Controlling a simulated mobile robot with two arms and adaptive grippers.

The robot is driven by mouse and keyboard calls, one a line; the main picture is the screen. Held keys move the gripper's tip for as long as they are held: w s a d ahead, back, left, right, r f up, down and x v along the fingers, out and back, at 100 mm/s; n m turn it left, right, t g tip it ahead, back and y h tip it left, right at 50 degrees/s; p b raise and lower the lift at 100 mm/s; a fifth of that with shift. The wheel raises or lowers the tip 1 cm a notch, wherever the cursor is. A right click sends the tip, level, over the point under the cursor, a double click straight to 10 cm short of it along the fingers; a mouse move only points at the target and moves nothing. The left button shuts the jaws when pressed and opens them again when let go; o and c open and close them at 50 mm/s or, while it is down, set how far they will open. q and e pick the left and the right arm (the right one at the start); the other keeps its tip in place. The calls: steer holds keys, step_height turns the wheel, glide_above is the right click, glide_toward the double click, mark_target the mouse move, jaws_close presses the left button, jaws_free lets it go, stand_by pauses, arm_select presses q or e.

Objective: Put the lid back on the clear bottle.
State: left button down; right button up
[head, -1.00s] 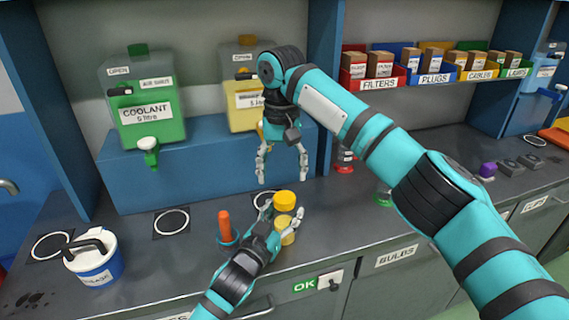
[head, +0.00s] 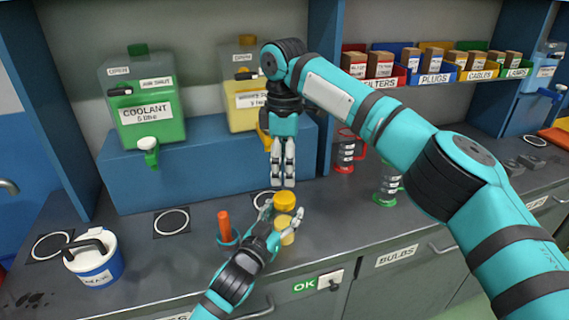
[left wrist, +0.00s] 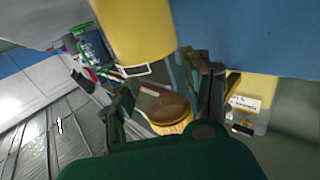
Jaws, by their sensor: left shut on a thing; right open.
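The clear bottle (head: 287,236) with yellow contents stands near the counter's front edge in the head view. My left gripper (head: 284,214) is shut on it, a finger on each side. The yellow lid (head: 285,201) is at the top of the bottle and looks in line with it; I cannot tell whether it is fully seated. My right gripper (head: 283,184) is open and empty, pointing down just above the lid, its fingers seen nearly edge-on. In the left wrist view a round yellow ribbed piece (left wrist: 172,122) shows between dark fingers; its edges are partly hidden.
An orange-handled tool (head: 224,226) stands left of the bottle. A white-lidded blue tub (head: 97,265) is at the left. The green coolant jug (head: 150,115) and a yellow jug (head: 243,110) sit on the blue ledge. Red (head: 344,155) and green (head: 388,187) framed items stand at right.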

mark_target(284, 197)
steer(key=shift+f, duration=4.05)
steer(key=c, duration=1.2)
steer(key=m, duration=0.5)
steer(key=shift+c, duration=0.2)
steer(key=o, duration=1.4)
steer(key=shift+c, duration=0.2)
steer(key=shift+r, duration=0.1)
